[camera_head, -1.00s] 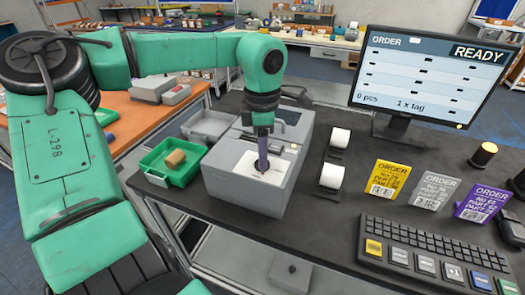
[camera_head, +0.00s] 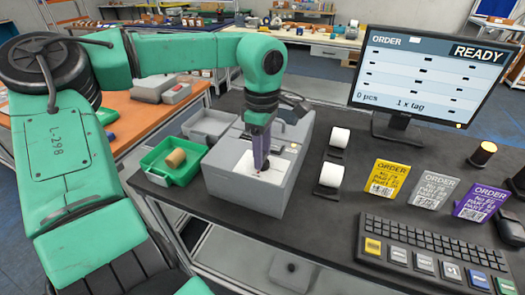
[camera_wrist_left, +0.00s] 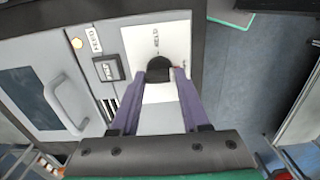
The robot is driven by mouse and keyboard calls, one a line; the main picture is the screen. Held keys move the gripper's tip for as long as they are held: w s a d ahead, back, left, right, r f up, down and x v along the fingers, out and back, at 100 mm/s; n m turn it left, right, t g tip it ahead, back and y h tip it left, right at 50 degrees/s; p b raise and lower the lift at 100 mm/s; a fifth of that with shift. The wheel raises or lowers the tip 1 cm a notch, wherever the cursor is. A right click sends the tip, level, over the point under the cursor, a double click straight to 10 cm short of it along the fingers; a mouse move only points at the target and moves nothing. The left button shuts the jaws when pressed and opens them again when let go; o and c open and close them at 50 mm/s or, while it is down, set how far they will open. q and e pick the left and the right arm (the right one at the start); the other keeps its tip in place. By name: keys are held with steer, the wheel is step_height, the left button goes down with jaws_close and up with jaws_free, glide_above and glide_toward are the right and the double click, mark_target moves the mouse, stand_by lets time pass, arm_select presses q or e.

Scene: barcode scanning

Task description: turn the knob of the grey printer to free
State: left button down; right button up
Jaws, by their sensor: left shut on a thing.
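The grey printer (camera_head: 240,189) stands on the dark table, with a white panel (camera_head: 273,176) on its top. My left gripper (camera_head: 262,167) points down onto this panel, its purple fingers touching down around the knob. In the left wrist view the dark round knob (camera_wrist_left: 159,68) sits on the white panel between the fingertips (camera_wrist_left: 158,75). The gripper is shut on the knob, and the fingers hide its sides. My right gripper is out of view.
A green tray (camera_head: 181,180) with a brown item (camera_head: 175,158) stands left of the printer. Two white rolls (camera_head: 332,175), order cards (camera_head: 387,179), a keyboard (camera_head: 437,245) and a monitor (camera_head: 427,75) showing READY are to the right. A handled window (camera_wrist_left: 35,97) is on the printer.

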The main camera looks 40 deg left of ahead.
arm_select(q)
steer(key=shift+w+r, duration=0.1)
steer(key=shift+r, duration=0.1)
steer(key=c, duration=0.7)
jaws_free()
steer(key=o, duration=0.3)
steer(key=shift+f, duration=0.1)
step_height(320, 180, up, 15)
steer(key=shift+f, duration=0.2)
